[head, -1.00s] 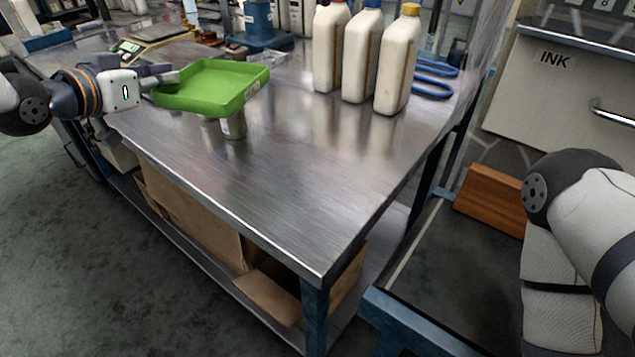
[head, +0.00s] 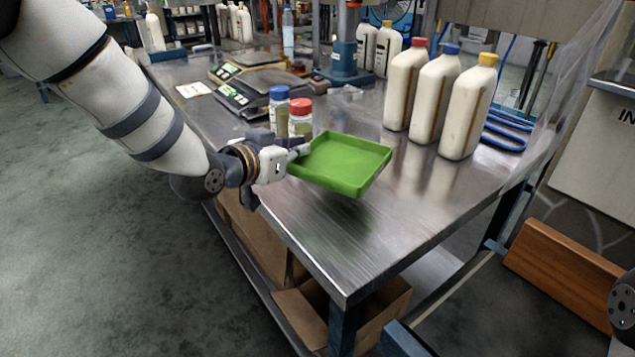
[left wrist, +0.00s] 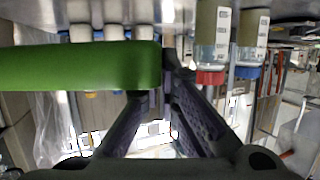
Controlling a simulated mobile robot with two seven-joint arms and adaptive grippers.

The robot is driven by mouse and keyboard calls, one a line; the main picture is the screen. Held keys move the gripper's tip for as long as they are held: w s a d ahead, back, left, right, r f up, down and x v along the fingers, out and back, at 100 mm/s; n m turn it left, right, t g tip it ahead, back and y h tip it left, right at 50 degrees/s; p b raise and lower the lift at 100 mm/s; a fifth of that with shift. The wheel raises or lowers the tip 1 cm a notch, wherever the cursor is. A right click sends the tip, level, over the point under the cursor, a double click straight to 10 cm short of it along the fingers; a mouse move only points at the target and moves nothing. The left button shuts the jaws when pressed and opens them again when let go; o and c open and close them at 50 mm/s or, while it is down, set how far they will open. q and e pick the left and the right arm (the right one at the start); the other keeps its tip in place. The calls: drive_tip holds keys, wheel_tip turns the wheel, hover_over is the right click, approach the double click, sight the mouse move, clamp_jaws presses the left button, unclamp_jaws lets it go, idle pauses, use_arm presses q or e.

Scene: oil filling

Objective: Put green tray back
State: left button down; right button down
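The green tray (head: 343,165) is in the head view near the front edge of the metal table. My left gripper (head: 300,151) is shut on the tray's left rim and holds it level, seemingly raised above the tabletop. In the left wrist view, the picture is upside down; the tray's green side (left wrist: 80,67) reaches the fingers (left wrist: 165,75). A jar with a red lid (head: 301,118) and a jar with a blue lid (head: 280,108) stand just behind the tray's left corner. My right gripper is out of view; only a bit of my right arm shows.
White bottles with red (head: 403,88), blue (head: 435,95) and yellow (head: 468,108) caps stand right of the tray. Scales (head: 245,95) lie farther back left. The metal table (head: 400,225) is bare in front. A wooden block (head: 565,265) lies at lower right.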

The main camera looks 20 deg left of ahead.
sight(311, 161)
use_arm(q)
drive_tip(key=d+f, duration=0.1)
drive_tip(key=f, duration=0.1)
drive_tip(key=shift+w+d+f, duration=0.1)
drive_tip(key=shift+d+f, duration=0.2)
drive_tip(key=shift+d, duration=0.1)
drive_tip(key=shift+d+f+b, duration=0.25)
drive_tip(key=shift+f, duration=0.7)
drive_tip(key=shift+d+f+b, duration=0.2)
drive_tip(key=shift+f, duration=0.75)
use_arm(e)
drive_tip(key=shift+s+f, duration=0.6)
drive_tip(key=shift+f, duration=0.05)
use_arm(q)
drive_tip(key=shift+f, duration=0.15)
drive_tip(key=c, duration=1.8)
unclamp_jaws()
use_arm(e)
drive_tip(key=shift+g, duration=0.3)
